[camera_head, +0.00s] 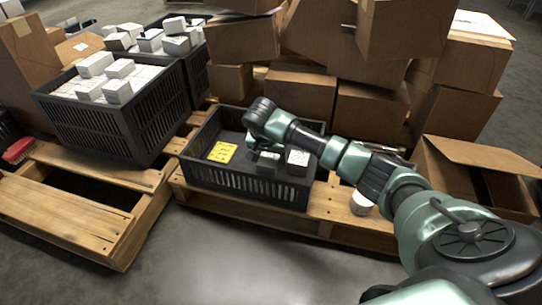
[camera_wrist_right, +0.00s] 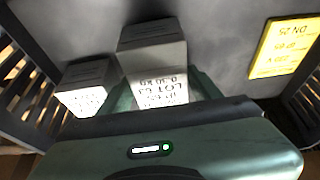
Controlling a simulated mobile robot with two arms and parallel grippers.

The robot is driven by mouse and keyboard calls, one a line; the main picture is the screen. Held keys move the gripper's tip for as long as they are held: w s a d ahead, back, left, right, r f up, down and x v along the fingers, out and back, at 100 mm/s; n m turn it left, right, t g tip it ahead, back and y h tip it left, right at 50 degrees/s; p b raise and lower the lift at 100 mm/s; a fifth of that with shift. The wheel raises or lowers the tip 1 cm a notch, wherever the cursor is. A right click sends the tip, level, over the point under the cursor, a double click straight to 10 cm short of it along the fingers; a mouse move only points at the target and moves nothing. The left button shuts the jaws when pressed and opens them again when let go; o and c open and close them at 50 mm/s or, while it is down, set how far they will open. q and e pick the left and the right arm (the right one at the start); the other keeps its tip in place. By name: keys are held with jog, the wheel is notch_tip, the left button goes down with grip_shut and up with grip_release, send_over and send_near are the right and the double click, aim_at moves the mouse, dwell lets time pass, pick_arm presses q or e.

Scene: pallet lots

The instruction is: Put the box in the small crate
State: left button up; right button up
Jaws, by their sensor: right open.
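The small black crate (camera_head: 246,186) stands on a pallet in the middle of the head view. Inside it are a grey-and-white box (camera_head: 267,162) and another white-labelled box (camera_head: 297,157). My right gripper (camera_head: 262,148) is down inside the crate. In the right wrist view its open green fingers (camera_wrist_right: 163,92) lie either side of a box with a printed lot label (camera_wrist_right: 155,62). Whether they touch it cannot be told. The other box (camera_wrist_right: 85,84) lies to the left of it there. My left gripper is out of view.
A yellow card (camera_head: 222,152) lies on the crate floor. Larger black crates (camera_head: 105,120) full of white boxes stand at the left. Stacked cardboard boxes (camera_head: 300,95) rise behind. A white roll (camera_head: 361,203) and an open carton (camera_head: 478,170) are at the right.

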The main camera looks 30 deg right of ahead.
jog(key=p+v, duration=0.8)
jog(key=v, duration=0.4)
jog(key=shift+r, duration=0.1)
